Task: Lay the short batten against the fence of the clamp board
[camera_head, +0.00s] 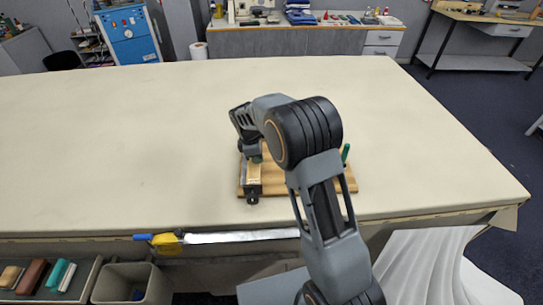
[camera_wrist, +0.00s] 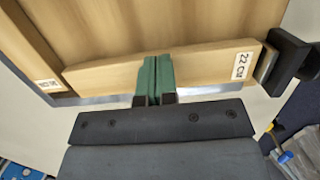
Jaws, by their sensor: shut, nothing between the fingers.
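The clamp board (camera_head: 285,183) lies near the table's front edge, partly hidden by my arm. In the wrist view, a pale wooden batten (camera_wrist: 105,75) marked "22 CM" lies across the wooden board (camera_wrist: 190,25). A black clamp part (camera_wrist: 290,55) is at its right end. Another wooden strip (camera_wrist: 25,42) with an unreadable label runs along the left, close to the batten's left end. I cannot tell for certain which strip is the fence. My gripper (camera_wrist: 153,80) is shut and empty, its green fingers overlapping the batten in the picture; contact is unclear. It also shows in the head view (camera_head: 254,158).
The long cloth table (camera_head: 120,130) is clear left of and behind the board. A green handle (camera_head: 345,154) stands at the board's right. A tool with a yellow and blue handle (camera_head: 167,243) is at the table's front edge. A grey bin (camera_head: 128,273) is at lower left.

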